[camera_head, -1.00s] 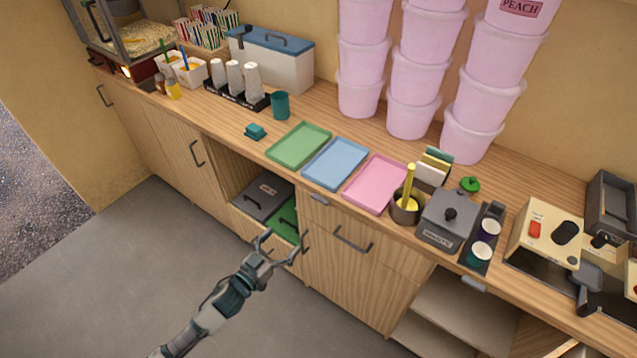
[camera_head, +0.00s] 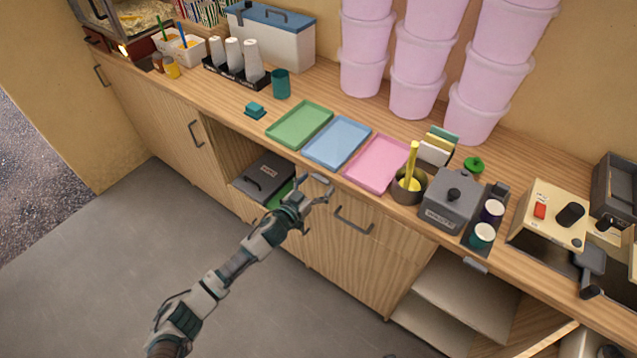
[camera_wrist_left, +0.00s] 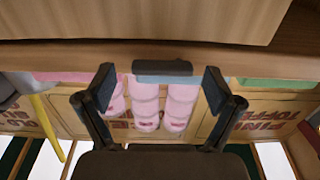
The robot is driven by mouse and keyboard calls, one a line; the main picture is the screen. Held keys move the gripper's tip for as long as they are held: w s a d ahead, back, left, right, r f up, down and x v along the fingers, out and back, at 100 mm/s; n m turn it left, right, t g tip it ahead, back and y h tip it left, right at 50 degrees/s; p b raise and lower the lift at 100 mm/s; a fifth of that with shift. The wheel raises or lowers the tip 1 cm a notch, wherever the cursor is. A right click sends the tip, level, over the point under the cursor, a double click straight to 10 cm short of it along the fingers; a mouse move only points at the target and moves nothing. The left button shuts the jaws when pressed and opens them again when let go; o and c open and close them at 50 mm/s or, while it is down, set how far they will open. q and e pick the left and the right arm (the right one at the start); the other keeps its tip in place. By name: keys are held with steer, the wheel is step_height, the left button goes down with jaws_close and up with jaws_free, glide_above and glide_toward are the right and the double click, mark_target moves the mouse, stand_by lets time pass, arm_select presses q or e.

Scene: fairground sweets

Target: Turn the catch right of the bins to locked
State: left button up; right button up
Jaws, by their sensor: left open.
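A grey bin (camera_head: 262,180) and a green bin (camera_head: 279,196) sit in the open bay under the counter. A small dark grey catch (camera_wrist_left: 162,68) shows at the counter's front edge in the left wrist view, in front of the blue tray. It lies between the fingertips of my left gripper (camera_wrist_left: 160,78), seen beyond them; I cannot tell whether they touch it. In the head view my left gripper (camera_head: 316,190) is open just right of the bins, below the counter edge, and covers most of the catch. The catch's exact angle is unclear. My right gripper is out of view.
Green (camera_head: 300,125), blue (camera_head: 337,143) and pink (camera_head: 376,163) trays lie on the counter above the gripper. A drawer handle (camera_head: 353,221) is to its right. Another grey piece (camera_head: 475,265) hangs under the counter edge farther right. The floor is clear.

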arm_select(q)
steer(key=shift+w, duration=0.15)
steer(key=shift+a, duration=0.15)
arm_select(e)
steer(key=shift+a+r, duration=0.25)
arm_select(q)
steer(key=c, duration=1.1)
steer(key=shift+r, duration=0.1)
steer(key=shift+c, duration=0.2)
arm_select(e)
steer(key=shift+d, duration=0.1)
